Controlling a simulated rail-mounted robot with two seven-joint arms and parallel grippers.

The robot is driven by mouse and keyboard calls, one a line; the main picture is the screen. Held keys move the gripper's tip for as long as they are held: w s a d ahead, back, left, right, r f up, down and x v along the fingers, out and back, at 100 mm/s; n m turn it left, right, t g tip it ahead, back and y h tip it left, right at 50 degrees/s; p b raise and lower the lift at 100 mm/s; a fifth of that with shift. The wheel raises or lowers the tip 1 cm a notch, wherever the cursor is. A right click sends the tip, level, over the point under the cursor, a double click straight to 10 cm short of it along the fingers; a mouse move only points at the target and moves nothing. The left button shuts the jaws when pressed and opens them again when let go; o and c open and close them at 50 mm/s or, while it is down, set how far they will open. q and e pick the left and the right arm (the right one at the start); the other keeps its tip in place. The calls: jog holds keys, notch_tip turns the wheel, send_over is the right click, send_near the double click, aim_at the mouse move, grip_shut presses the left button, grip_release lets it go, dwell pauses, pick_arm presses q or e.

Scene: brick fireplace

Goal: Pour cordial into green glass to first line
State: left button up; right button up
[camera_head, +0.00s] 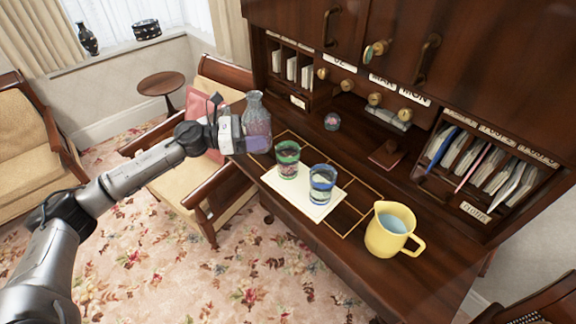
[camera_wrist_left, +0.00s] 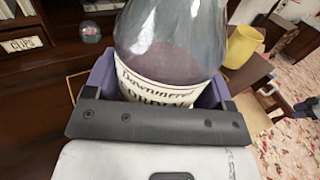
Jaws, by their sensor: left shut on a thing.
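The cordial bottle (camera_head: 257,128) is clear glass with purple liquid in its lower part and stands upright at the left end of the desk. My left gripper (camera_head: 241,131) is shut around it from the left. I cannot tell whether its base touches the desk. In the left wrist view the bottle (camera_wrist_left: 172,40) sits between the purple finger pads, its label partly hidden. The green glass (camera_head: 288,160) stands upright on a pale mat (camera_head: 310,209), right of and nearer than the bottle. Lines on it are too small to tell.
A blue-rimmed glass (camera_head: 322,184) shares the mat, close beside the green one. A yellow jug (camera_head: 391,230) holding pale liquid stands at the right. A small round ornament (camera_head: 332,121) and pigeonholes line the back. An armchair (camera_head: 187,180) is left of the desk.

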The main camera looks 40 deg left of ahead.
aim_at(255, 122)
pick_arm(q)
jog(key=shift+r, duration=0.25)
jog(key=shift+r+p, duration=0.65)
jog(key=shift+r, duration=0.75)
